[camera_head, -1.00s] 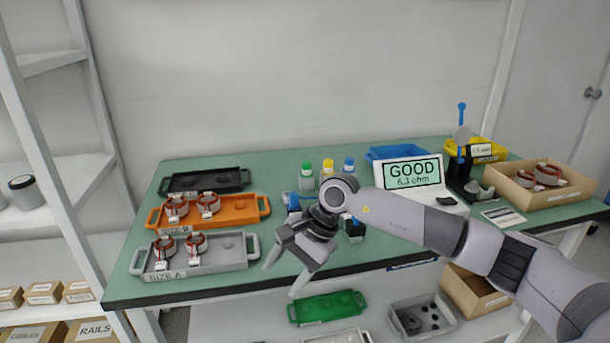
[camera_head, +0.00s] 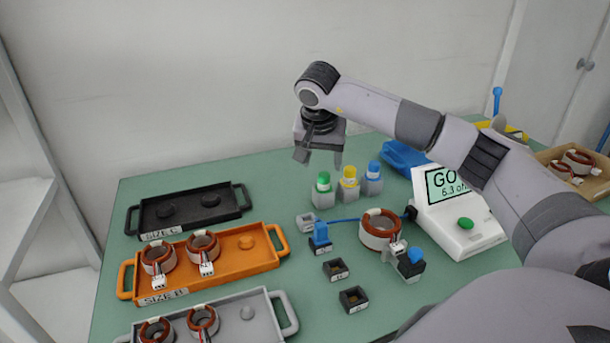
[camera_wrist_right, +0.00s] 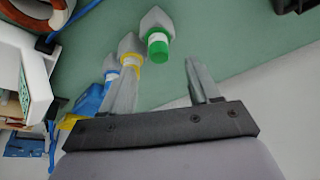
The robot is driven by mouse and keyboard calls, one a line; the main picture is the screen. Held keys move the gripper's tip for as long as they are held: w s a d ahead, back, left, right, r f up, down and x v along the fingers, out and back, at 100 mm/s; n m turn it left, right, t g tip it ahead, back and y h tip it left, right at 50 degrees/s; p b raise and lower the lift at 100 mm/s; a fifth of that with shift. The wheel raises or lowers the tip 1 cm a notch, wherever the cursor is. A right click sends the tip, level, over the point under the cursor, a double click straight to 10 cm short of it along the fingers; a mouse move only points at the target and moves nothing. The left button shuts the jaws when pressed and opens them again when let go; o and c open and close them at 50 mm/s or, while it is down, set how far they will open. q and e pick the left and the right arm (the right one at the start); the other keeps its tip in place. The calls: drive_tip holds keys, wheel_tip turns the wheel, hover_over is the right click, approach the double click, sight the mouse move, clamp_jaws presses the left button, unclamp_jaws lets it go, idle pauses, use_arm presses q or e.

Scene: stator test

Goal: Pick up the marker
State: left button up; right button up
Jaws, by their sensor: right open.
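Three markers with coloured caps stand upright in grey holders near the back middle of the table: green (camera_head: 323,181), yellow (camera_head: 349,174) and blue (camera_head: 373,169). In the right wrist view the green cap (camera_wrist_right: 158,47), the yellow cap (camera_wrist_right: 130,58) and the blue cap (camera_wrist_right: 112,75) also show. My right gripper (camera_head: 319,160) is open and empty, fingers down, above the table just behind or over the green and yellow markers; its exact depth is unclear. Its fingers (camera_wrist_right: 160,72) also show in the wrist view, the left one overlapping the yellow and blue markers. My left gripper is out of view.
Black (camera_head: 238,208), orange (camera_head: 224,276) and grey (camera_head: 262,323) trays line the left side. A copper-wound stator (camera_head: 380,246), small dark blocks (camera_head: 353,297) and a tester (camera_head: 462,238) reading GOOD lie in front and right. A blue bin (camera_head: 402,158) is behind.

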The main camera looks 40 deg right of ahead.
sight(324, 174)
drive_tip(key=shift+w+d+f, duration=0.1)
drive_tip(key=shift+w+f, duration=0.1)
drive_tip(key=shift+w, duration=0.25)
drive_tip(key=x, duration=0.6)
drive_tip(key=shift+s+d+f, duration=0.25)
drive_tip(key=shift+s+d, duration=0.05)
drive_tip(key=c, duration=0.9)
